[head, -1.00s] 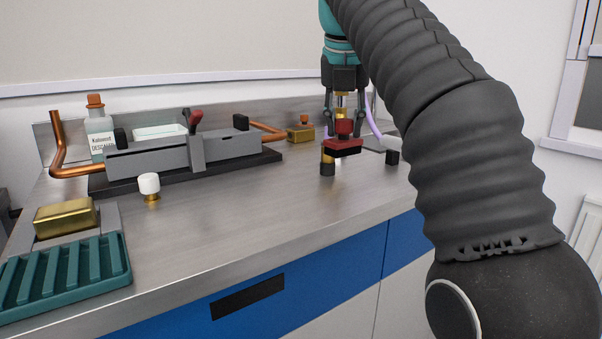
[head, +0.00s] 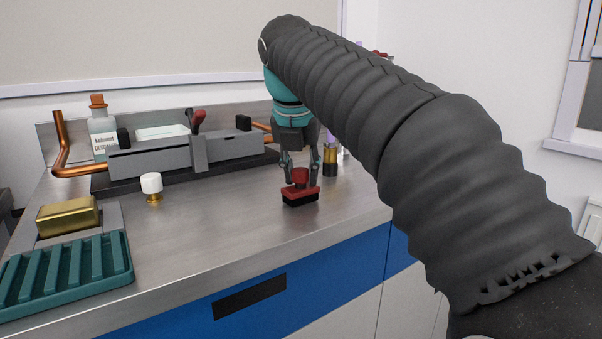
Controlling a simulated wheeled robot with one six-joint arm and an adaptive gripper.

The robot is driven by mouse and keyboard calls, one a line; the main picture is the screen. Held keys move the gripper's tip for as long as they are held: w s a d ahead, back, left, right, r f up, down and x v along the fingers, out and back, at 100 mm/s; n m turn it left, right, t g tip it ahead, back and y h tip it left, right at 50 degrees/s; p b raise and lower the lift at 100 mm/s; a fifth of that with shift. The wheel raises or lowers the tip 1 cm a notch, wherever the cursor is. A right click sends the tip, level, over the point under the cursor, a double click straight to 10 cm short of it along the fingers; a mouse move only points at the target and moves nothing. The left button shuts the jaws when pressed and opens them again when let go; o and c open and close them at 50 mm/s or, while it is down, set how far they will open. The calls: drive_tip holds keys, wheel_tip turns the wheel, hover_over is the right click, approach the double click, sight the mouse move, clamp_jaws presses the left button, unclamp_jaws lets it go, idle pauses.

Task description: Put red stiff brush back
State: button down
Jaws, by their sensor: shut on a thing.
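The red stiff brush (head: 300,195) has a red knob and back with dark bristles below. My gripper (head: 300,178) points down and is shut on the brush's red knob. The brush is upright, bristles down, over the right part of the steel worktop (head: 215,215). I cannot tell whether the bristles touch the worktop or hang just above it. My arm hides part of the back right of the worktop.
A teal ribbed tray (head: 65,272) and a brass block (head: 67,216) lie at the left. A white-topped knob (head: 151,187) stands in the middle. Behind are the grey burner unit (head: 160,158) and a labelled bottle (head: 102,125). A gold-and-black cylinder (head: 330,160) stands right of my gripper.

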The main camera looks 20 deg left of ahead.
drive_tip(key=shift+f, duration=0.1)
drive_tip(key=c, duration=0.8)
unclamp_jaws()
drive_tip(key=shift+c, duration=0.2)
drive_tip(key=shift+s+r, duration=0.15)
drive_tip(key=shift+r, duration=0.4)
drive_tip(key=v, duration=1.1)
drive_tip(key=shift+p, duration=0.3)
drive_tip(key=shift+s, duration=0.1)
